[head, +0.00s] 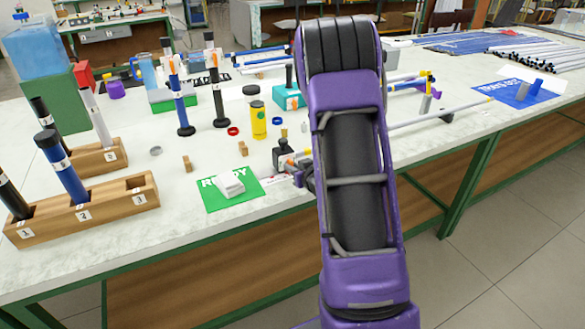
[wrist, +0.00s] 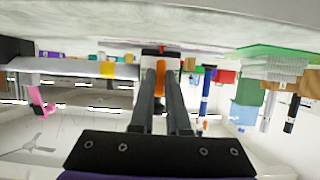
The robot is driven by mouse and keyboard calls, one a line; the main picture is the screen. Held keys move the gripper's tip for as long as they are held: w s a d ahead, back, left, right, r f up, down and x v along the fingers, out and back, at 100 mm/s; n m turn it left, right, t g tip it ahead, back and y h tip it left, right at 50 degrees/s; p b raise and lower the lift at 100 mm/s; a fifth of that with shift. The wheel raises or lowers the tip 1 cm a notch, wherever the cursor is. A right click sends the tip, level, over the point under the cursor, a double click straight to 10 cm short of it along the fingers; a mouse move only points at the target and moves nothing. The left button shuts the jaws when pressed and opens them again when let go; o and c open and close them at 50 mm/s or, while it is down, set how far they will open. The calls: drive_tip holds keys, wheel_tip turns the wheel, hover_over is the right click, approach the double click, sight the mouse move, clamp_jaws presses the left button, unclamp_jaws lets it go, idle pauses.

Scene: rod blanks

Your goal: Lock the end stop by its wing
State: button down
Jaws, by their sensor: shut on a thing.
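The orange wing (wrist: 160,82) shows in the wrist view between the two dark fingers of my gripper (wrist: 160,78), which are shut on it. The wing sits in front of a dark and white block (wrist: 160,52), which looks like the end stop body. In the head view a small dark and grey fixture (head: 281,155) with an orange-red part stands at the table's front, left of my purple arm. I cannot tell the wing's exact turn.
A green mat (head: 255,192) with a white block (head: 230,184) lies left of my arm. Wooden racks (head: 110,212) with dark and blue rods stand farther left. A yellow bottle (head: 258,120) stands behind. A long pale rod (head: 475,106) runs right, towards a blue mat (head: 545,84).

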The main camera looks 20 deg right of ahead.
idle(0.4)
drive_tip(key=c, duration=0.9)
unclamp_jaws()
drive_tip(key=p+v, duration=0.6)
drive_tip(key=v, duration=1.1)
drive_tip(key=shift+r+p, duration=0.2)
drive_tip(key=shift+p, duration=0.15)
drive_tip(key=shift+s, duration=0.15)
